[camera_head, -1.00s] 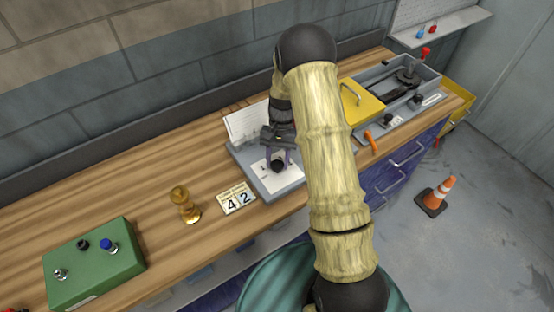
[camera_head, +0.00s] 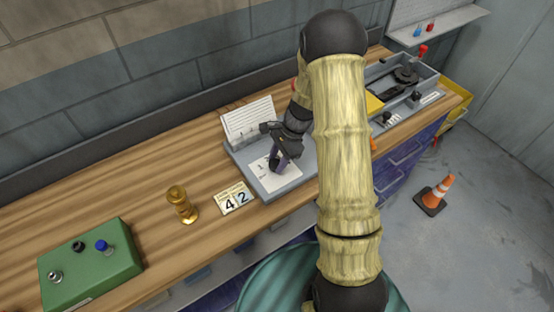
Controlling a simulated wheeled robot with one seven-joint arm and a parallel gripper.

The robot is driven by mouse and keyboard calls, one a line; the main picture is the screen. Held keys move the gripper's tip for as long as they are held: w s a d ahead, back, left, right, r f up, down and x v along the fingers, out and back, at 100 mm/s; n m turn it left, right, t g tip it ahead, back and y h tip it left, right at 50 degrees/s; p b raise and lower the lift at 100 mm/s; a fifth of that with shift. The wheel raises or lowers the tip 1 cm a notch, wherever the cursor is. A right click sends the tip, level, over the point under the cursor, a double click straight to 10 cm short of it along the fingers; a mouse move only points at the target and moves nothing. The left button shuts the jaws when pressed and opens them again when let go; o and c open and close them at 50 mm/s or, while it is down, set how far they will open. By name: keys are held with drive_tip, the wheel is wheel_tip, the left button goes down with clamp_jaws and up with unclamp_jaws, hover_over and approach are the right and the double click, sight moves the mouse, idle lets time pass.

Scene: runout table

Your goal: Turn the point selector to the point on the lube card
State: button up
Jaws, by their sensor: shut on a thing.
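The point selector is a dark knob (camera_head: 275,166) on a white dial plate on a grey panel (camera_head: 293,184) in the middle of the bench. My gripper (camera_head: 277,162) points down at it, its fingers shut on the knob and hiding part of it. The dial marks are too small to read. A white lined card (camera_head: 249,122) stands tilted at the back of the panel; its writing cannot be read. A small card with the digits 4 and 2 (camera_head: 234,198) lies on the bench to the left of the panel.
A brass piece (camera_head: 181,205) stands left of the number card. A green box with knobs (camera_head: 90,268) sits at the far left. A grey tray (camera_head: 405,85) lies to the right, partly behind my arm. An orange cone (camera_head: 436,193) stands on the floor.

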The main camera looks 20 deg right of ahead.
drive_tip(key=m+t+b, duration=0.1)
drive_tip(key=m, duration=0.2)
drive_tip(key=shift+d+m+t, duration=0.1)
drive_tip(key=shift+m+t, duration=0.2)
drive_tip(key=shift+s+m+t+h+b, duration=0.15)
drive_tip(key=shift+m+t+b, duration=0.2)
drive_tip(key=shift+m, duration=0.6)
drive_tip(key=shift+m+t+h+b, duration=0.2)
drive_tip(key=shift+m+b, duration=0.25)
drive_tip(key=shift+m, duration=0.5)
drive_tip(key=shift+r, duration=0.1)
drive_tip(key=o, duration=1)
drive_tip(key=shift+c, duration=0.2)
drive_tip(key=v, duration=1.7)
drive_tip(key=shift+s+d+p, duration=0.2)
drive_tip(key=shift+p, duration=0.25)
